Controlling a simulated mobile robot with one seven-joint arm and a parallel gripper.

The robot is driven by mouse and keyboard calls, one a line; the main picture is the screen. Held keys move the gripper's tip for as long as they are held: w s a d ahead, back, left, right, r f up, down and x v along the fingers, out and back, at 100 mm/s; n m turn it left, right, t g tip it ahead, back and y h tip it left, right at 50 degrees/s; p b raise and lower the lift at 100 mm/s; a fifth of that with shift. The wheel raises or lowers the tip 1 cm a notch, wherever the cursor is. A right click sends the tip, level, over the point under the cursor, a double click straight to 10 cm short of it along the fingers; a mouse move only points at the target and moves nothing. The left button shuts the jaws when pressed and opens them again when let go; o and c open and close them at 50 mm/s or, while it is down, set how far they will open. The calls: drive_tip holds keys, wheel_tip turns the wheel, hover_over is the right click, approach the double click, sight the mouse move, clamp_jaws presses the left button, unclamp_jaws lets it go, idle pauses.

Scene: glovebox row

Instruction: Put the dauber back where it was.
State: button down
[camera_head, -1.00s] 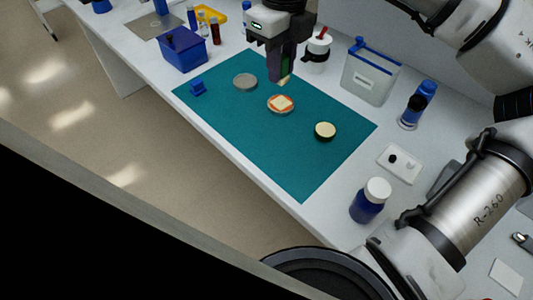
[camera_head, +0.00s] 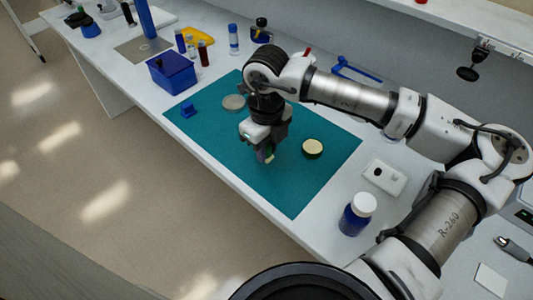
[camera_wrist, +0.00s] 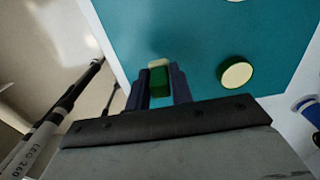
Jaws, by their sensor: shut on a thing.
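The dauber (camera_wrist: 159,80), a green block with a pale cream end, is held between the fingers of my gripper (camera_wrist: 160,84) in the wrist view. In the head view my gripper (camera_head: 264,150) points down over the teal mat (camera_head: 285,196), and a bit of the dauber (camera_head: 269,156) shows at its fingertips. I cannot tell whether the dauber touches the mat. A round, cream-topped dark green piece (camera_head: 312,148) stands to the right of my gripper; it also shows in the wrist view (camera_wrist: 236,75). A grey round dish (camera_head: 233,102) lies to the left. The orange dish is hidden.
A small blue block (camera_head: 188,110) sits at the mat's left edge. A blue box (camera_head: 172,70) and vials stand beyond the mat. A blue bottle with a white cap (camera_head: 357,214) and a white tray (camera_head: 383,177) stand to the right. The mat's near part is clear.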

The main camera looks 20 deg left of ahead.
drive_tip(key=shift+f, duration=1.75)
drive_tip(key=shift+f, duration=0.2)
drive_tip(key=c, duration=1.2)
unclamp_jaws()
drive_tip(key=shift+r, duration=0.1)
drive_tip(key=shift+c, duration=0.2)
drive_tip(key=shift+r+p, duration=0.25)
drive_tip(key=shift+p, duration=0.1)
drive_tip(key=shift+r, duration=0.35)
wheel_tip(320, 180, up, 11)
drive_tip(key=shift+r+b, duration=0.1)
drive_tip(key=shift+b, duration=1)
